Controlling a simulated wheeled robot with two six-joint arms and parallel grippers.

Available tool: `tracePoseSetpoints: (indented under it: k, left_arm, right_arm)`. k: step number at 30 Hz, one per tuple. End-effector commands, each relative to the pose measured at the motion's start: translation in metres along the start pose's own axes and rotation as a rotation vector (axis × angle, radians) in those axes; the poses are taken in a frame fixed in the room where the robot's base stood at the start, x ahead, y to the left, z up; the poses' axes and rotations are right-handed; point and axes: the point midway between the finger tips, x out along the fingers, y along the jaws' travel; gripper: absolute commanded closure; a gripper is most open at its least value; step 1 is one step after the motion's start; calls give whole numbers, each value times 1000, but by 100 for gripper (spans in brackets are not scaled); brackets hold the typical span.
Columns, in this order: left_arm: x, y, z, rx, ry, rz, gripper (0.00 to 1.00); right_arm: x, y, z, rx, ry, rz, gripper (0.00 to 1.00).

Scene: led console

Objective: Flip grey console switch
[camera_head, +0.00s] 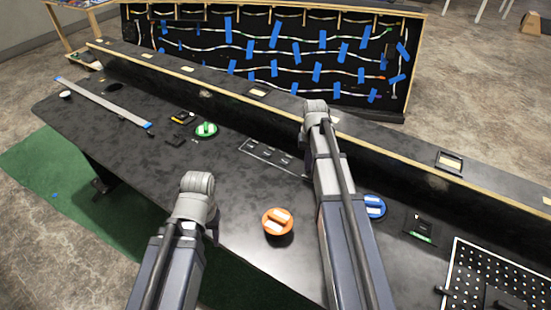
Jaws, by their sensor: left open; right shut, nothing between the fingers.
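A black console table (110,135) runs across the view. A thin grey-outlined panel (262,153) with several small dark pieces lies on it, left of my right arm. I cannot tell for certain which piece is the grey switch, nor its position. My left gripper (212,228) is at the console's front edge, left of the orange knob (278,220); it is open, its fingers mostly hidden behind the wrist. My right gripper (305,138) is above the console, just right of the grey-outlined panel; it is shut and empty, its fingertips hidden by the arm.
A green round knob (206,129) and a yellow-black block (183,117) are at left. A blue knob (374,206), a small dark switch unit (420,228) and a dotted board (500,275) are at right. A raised ledge (400,157) runs along the back, with a light-strip panel (280,60) beyond.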

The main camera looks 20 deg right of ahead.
Motion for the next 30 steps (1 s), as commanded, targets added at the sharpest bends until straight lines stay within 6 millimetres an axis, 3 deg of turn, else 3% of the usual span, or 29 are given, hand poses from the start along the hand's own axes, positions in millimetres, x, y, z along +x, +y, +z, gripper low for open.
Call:
tracePoseSetpoints:
  k: [11,30]
  left_arm:
    - [-7,-1,0,0,0,0,50]
    - [-55,-5,3,0,0,0,50]
  right_arm:
    - [-7,0,1,0,-1,0,100]
    - [-56,-3,6,0,-1,0,100]
